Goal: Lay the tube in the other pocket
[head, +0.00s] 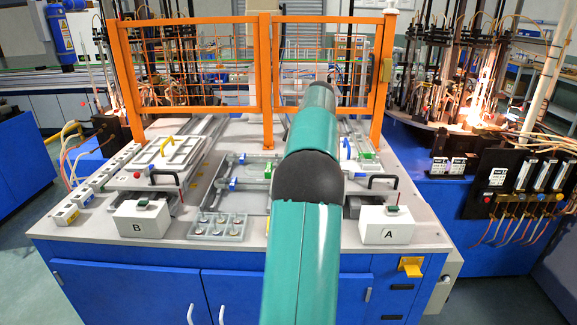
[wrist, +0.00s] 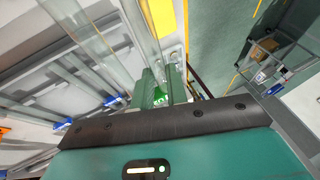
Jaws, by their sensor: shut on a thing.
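In the wrist view my gripper (wrist: 160,97) shows as a dark bar with a teal body along the bottom. It is shut on a clear glass tube (wrist: 142,38), which runs from near the jaws towards the top edge. Another clear glassy length (wrist: 78,22) slants in from the upper left. The fingertips are mostly hidden, so the exact grip on the tube is unclear. In the head view my teal arm covers the gripper and the middle of the bench. I cannot make out the pockets clearly in either view.
The grey bench top (head: 90,225) carries white boxes marked B (head: 140,220) and A (head: 388,226). A grey tray with several round fittings (head: 218,227) lies near the front edge. An orange guard frame (head: 265,80) stands behind. Flames burn on the right-hand machine (head: 475,118).

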